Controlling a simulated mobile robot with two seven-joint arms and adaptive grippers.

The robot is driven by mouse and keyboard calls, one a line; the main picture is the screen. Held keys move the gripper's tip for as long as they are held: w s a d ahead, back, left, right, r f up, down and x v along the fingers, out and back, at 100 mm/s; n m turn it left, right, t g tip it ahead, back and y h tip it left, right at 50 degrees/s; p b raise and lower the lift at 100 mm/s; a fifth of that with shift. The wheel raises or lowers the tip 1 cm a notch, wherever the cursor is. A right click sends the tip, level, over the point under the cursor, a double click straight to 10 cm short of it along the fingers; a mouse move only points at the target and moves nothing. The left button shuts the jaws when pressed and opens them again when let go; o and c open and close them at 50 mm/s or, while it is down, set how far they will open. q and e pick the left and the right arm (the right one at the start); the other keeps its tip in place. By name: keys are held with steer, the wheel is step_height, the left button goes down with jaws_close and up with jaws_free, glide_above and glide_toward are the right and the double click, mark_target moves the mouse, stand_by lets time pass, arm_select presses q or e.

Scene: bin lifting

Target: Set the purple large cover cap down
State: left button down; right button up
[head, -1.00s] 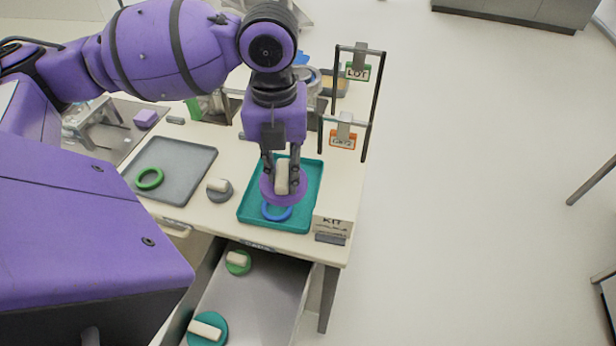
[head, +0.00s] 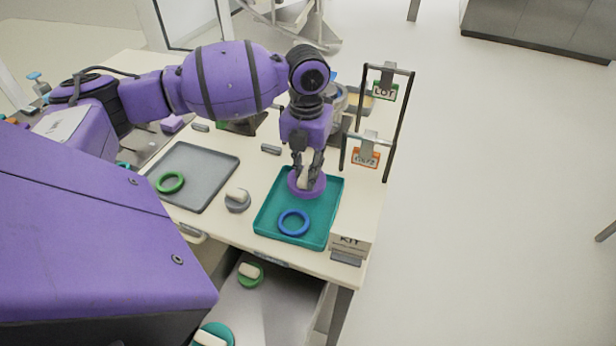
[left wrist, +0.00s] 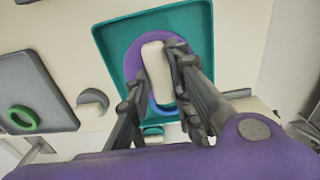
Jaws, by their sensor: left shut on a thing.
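The purple large cover cap (head: 309,190) is a purple disc with a cream handle. It is over the back part of the teal tray (head: 264,220) in the head view. My left gripper (head: 309,178) points down and is shut on its handle. The cap also shows in the left wrist view (left wrist: 137,48), with the handle between the fingers (left wrist: 158,90). I cannot tell whether the cap touches the tray floor. A blue ring (head: 293,222) lies in the front part of the tray, apart from the cap in the head view. My right gripper is not in view.
A grey tray (head: 205,165) with a green ring (head: 170,182) lies to the left. A grey cap (head: 237,200) sits between the trays. A KIT sign (head: 349,246) and a rack with LOT tags (head: 385,92) stand at the right. An open drawer (head: 268,310) below holds green and teal caps.

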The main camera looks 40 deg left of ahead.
mark_target(307, 168)
arm_select(q)
steer(key=shift+w+a+f, duration=0.2)
steer(key=shift+w+f, duration=0.15)
steer(key=shift+f, duration=0.05)
steer(key=shift+w+f, duration=0.15)
steer(key=shift+f, duration=1.45)
steer(key=shift+f, duration=0.15)
steer(key=c, duration=1.6)
jaws_free()
steer(key=shift+o, duration=0.2)
step_height(307, 168, up, 12)
steer(key=shift+r, duration=0.15)
